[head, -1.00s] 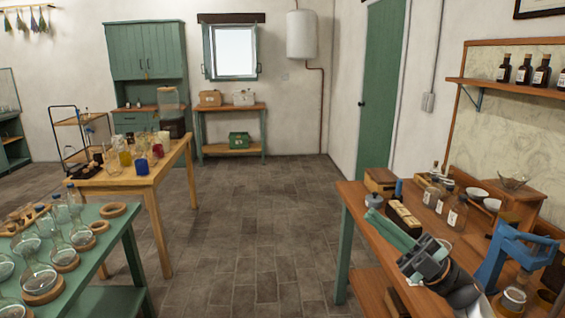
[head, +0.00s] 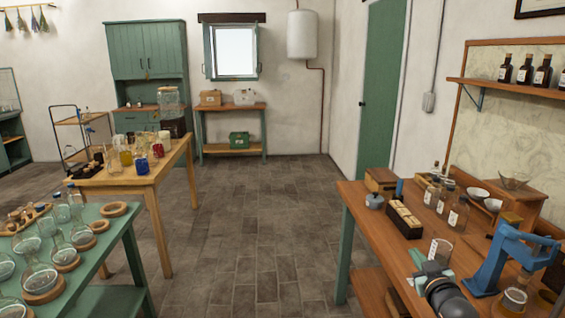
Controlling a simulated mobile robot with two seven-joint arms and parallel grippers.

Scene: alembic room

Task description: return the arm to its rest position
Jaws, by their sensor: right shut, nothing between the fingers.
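My right gripper (head: 431,269) is low at the bottom right of the head view, over the near part of the wooden bench (head: 395,254). It is shut and empty. Its dark wrist shows below it, at the picture's bottom edge. A clear glass beaker with a white label (head: 440,250) shows just beyond the fingers; I cannot tell whether they touch. My left gripper is not in view.
A blue stand (head: 493,262) with a small flask (head: 514,298) is right of my gripper. Labelled bottles (head: 458,213) and a dark block rack (head: 404,220) stand farther back. A green table (head: 118,232) holds glassware on the left. The middle floor is clear.

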